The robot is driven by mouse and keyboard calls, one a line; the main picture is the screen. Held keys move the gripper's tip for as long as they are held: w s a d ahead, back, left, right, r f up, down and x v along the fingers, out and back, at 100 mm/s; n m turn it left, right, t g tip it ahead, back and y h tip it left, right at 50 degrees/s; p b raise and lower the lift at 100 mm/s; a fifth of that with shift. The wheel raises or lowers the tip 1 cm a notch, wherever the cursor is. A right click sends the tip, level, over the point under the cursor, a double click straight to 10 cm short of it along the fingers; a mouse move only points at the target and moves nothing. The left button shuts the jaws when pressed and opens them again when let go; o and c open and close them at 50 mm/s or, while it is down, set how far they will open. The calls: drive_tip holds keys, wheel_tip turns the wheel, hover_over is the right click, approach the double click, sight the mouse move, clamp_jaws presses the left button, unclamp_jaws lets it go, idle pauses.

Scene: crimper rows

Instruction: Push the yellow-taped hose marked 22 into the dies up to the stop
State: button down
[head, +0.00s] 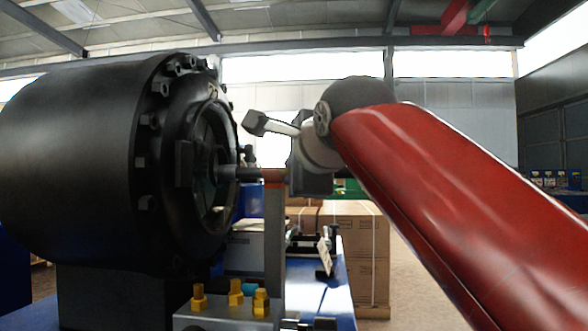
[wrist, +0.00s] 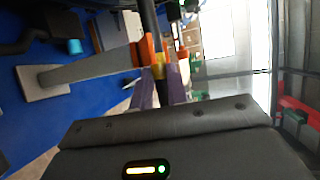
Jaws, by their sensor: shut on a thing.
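The crimper (head: 95,165) is a large black drum at left, its round die opening (head: 215,165) facing right. The black hose (head: 248,174) lies level, its left end reaching the opening; how deep it goes, and the stop, are hidden. The hose (wrist: 149,18) also shows in the wrist view, with yellow tape (wrist: 157,72) just ahead of my fingers. No number is readable. My gripper (wrist: 158,90) is shut on the hose behind the tape. An orange-topped grey post (head: 274,215) stands under the hose, between crimper and gripper; its orange top (wrist: 140,52) is close beside the tape.
A grey block with yellow knobs (head: 235,293) stands at the front of the blue bench (head: 335,290). A small stand with a pale tag (head: 325,252) is behind the post. Cardboard boxes (head: 355,250) are stacked beyond. Open floor lies to the right.

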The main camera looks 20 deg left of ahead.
drive_tip(key=shift+f, duration=0.1)
drive_tip(key=shift+c, duration=0.6)
unclamp_jaws()
idle(0.6)
drive_tip(key=v, duration=0.7)
drive_tip(key=shift+b, duration=0.45)
drive_tip(key=shift+c, duration=0.2)
